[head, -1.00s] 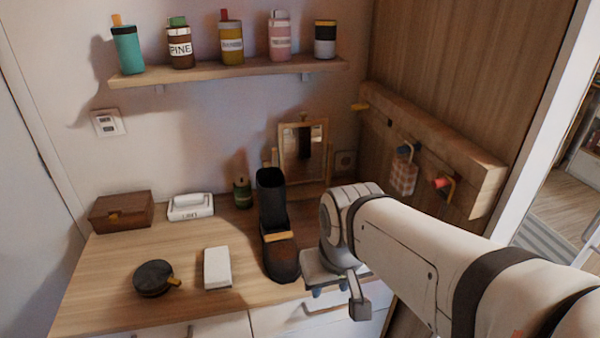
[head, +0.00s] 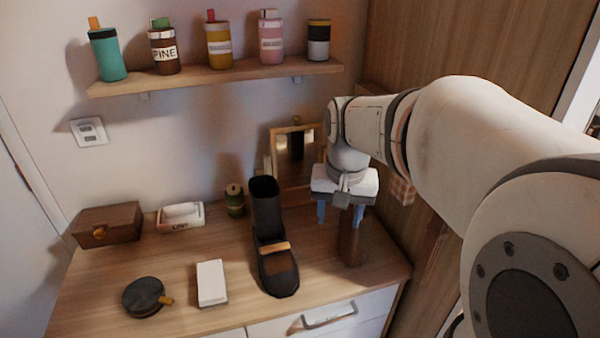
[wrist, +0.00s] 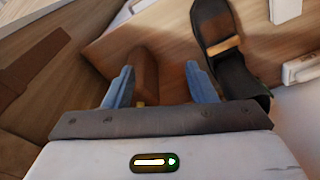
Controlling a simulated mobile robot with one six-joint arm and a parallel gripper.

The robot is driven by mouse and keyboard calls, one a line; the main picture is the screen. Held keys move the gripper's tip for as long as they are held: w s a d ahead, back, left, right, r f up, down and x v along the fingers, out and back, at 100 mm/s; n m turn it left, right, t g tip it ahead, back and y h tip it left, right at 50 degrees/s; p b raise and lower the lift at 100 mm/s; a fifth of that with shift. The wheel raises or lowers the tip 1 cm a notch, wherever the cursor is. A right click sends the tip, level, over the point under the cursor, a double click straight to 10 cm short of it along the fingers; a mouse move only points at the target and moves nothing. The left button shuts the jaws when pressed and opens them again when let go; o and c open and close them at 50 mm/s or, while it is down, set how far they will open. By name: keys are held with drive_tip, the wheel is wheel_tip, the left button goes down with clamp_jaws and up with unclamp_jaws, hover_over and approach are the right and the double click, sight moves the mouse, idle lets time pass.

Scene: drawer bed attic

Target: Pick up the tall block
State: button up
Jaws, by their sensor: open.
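The tall block is a dark brown wooden block (head: 351,244) standing upright near the right end of the wooden counter. My gripper (head: 340,214) points down over it, with its blue fingers apart. In the wrist view the block (wrist: 145,70) shows between the open fingers (wrist: 160,71), closer to the left finger. The block's upper part is hidden behind the gripper in the head view. I cannot tell how far down the fingers reach beside it.
A framed mirror (head: 288,155) is behind. A white box (head: 211,283), black round tin (head: 144,296), brown box (head: 107,224), white dish (head: 181,215) and small dark bottle (head: 235,199) are further left. A bottle shelf (head: 220,80) hangs above.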

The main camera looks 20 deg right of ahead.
drive_tip(key=w+d+r+m+g, duration=0.15)
drive_tip(key=w+d+m, duration=0.25)
drive_tip(key=w+d, duration=0.4)
drive_tip(key=f, duration=0.2)
drive_tip(key=w+f+p, duration=0.1)
drive_tip(key=f, duration=0.1)
drive_tip(key=d+f+p, duration=0.1)
drive_tip(key=f, duration=0.1)
drive_tip(key=shift+w+f, duration=0.2)
drive_tip(key=shift+w, duration=0.1)
drive_tip(key=shift+s+f, duration=0.1)
drive_tip(key=shift+f, duration=0.2)
drive_tip(key=shift+c, duration=0.2)
clamp_jaws()
